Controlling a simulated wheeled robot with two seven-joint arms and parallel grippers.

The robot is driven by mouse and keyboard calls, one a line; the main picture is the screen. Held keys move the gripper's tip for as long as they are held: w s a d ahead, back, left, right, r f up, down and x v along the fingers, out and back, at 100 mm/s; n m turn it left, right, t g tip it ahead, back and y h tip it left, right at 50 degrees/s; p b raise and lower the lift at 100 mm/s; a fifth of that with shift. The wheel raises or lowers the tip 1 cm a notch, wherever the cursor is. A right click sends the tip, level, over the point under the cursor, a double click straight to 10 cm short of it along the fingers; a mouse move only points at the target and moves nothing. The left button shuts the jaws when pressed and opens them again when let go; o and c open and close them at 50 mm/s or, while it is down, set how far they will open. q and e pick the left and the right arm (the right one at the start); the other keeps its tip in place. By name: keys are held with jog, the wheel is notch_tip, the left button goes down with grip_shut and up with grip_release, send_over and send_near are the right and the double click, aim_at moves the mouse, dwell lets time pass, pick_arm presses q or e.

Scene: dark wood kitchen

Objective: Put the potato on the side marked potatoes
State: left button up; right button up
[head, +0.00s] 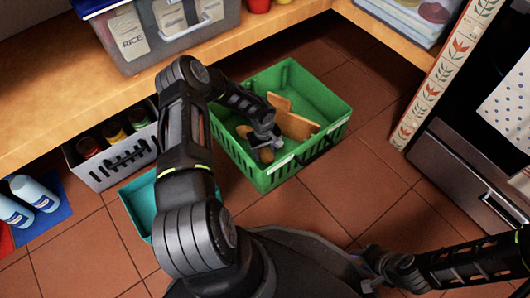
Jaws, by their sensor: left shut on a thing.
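A green crate (335,127) stands on the tiled floor, with a brown wooden divider (296,122) inside it. A small pale label (283,162) sits on its near rim, too small to read. My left gripper (265,147) reaches down into the near left part of the crate and is shut on a brown potato (266,156), low in the crate. Whether the potato touches the crate floor I cannot tell. Another brown piece (243,131) shows just left of the gripper. My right gripper (368,272) is low at the right, away from the crate; its jaw opening is unclear.
A grey basket (97,178) with jars and a teal bin (143,205) stand left of the crate. Blue-and-white bottles (34,193) lie at far left. A wooden shelf (60,117) holds a grey tub marked RICE (155,60). An oven (465,175) stands right. Floor right of the crate is clear.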

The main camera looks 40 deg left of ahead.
aim_at(264, 151)
pick_arm(q)
jog(key=shift+f, duration=0.15)
jog(key=o, duration=1.5)
jog(key=shift+r, duration=0.2)
jog(key=shift+r, duration=0.25)
notch_tip(264, 151, up, 12)
jog(key=p, duration=0.4)
jog(key=shift+s+f+p, duration=0.2)
jog(key=shift+p, duration=0.2)
